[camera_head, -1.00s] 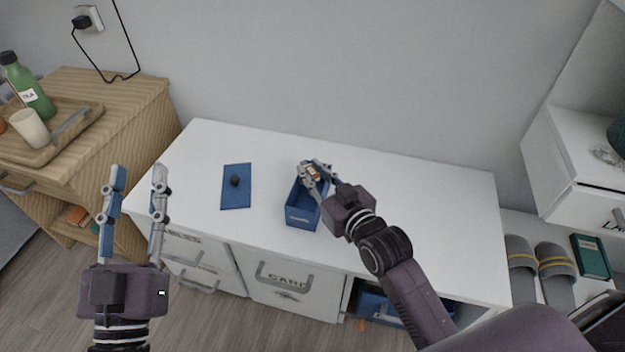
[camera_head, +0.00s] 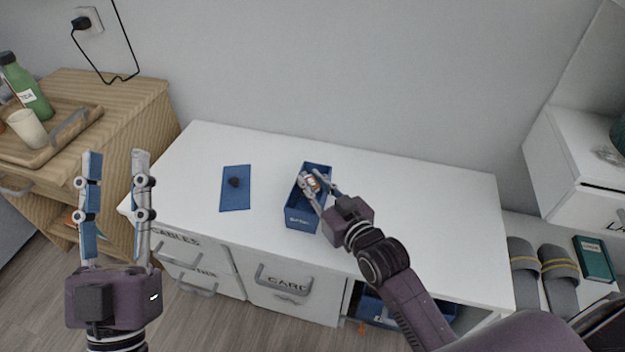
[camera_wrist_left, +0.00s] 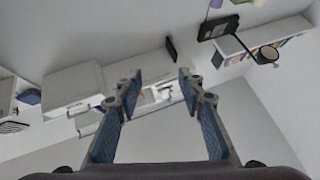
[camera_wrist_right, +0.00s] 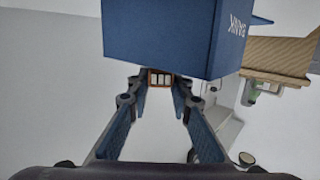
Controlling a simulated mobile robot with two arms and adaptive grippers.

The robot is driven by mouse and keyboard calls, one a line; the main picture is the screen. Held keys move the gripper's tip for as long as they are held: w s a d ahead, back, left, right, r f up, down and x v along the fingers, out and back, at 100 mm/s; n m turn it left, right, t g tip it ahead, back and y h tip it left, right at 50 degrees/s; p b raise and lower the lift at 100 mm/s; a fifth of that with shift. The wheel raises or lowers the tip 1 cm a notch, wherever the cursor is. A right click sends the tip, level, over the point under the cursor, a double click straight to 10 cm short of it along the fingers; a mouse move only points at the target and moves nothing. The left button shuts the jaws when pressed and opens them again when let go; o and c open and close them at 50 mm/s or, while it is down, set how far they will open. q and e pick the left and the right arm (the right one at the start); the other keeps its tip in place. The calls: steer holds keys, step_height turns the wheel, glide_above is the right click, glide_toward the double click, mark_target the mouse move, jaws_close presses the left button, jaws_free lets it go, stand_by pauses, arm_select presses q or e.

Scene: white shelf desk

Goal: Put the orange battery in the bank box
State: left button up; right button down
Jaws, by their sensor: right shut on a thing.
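The blue bank box (camera_head: 301,220) stands open on the white desk; its BANK lettering shows in the right wrist view (camera_wrist_right: 170,35). My right gripper (camera_head: 318,179) is shut on the orange battery (camera_head: 313,183), which appears over the box opening in the head view. The battery's end also shows between the fingertips in the right wrist view (camera_wrist_right: 160,78), beside the box wall. I cannot tell whether it is below the rim. My left gripper (camera_head: 116,155) is open and empty, left of the desk's front.
A flat blue lid (camera_head: 236,203) with a dark knob lies on the desk left of the box. The desk top (camera_head: 430,210) is clear on the right. A wooden cabinet (camera_head: 130,100) with a tray, cup and green bottle stands at left.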

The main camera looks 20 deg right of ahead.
steer(key=c, duration=1.7)
jaws_free()
steer(key=shift+f, duration=0.1)
steer(key=shift+c, duration=0.2)
